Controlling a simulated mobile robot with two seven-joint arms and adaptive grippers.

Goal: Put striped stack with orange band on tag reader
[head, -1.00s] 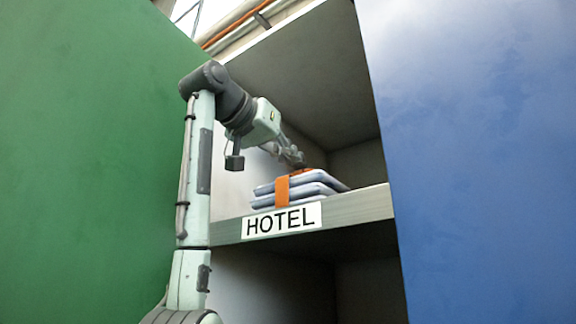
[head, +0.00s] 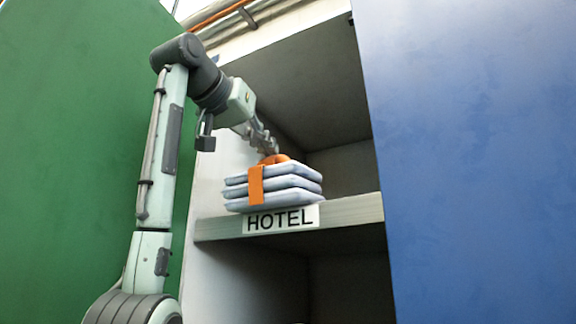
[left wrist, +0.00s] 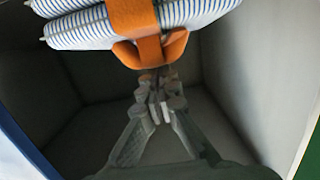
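The striped stack (head: 290,183) shows in the head view as several folded layers with an orange band (head: 256,186) around them and an orange loop on top. It is at the front of the shelf labelled HOTEL, raised a little and overlapping the top of the label. In the left wrist view the blue-and-white striped stack (left wrist: 90,28) is at the top, with its orange loop (left wrist: 150,50) at the fingertips. My left gripper (head: 270,152) is shut on the loop from above; it also shows in the left wrist view (left wrist: 158,100). My right gripper and the tag reader are not in view.
The HOTEL shelf (head: 350,210) is otherwise bare where it shows. A green panel (head: 70,130) stands at the left and a blue panel (head: 465,150) at the right, both close to the opening. An open compartment lies below the shelf.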

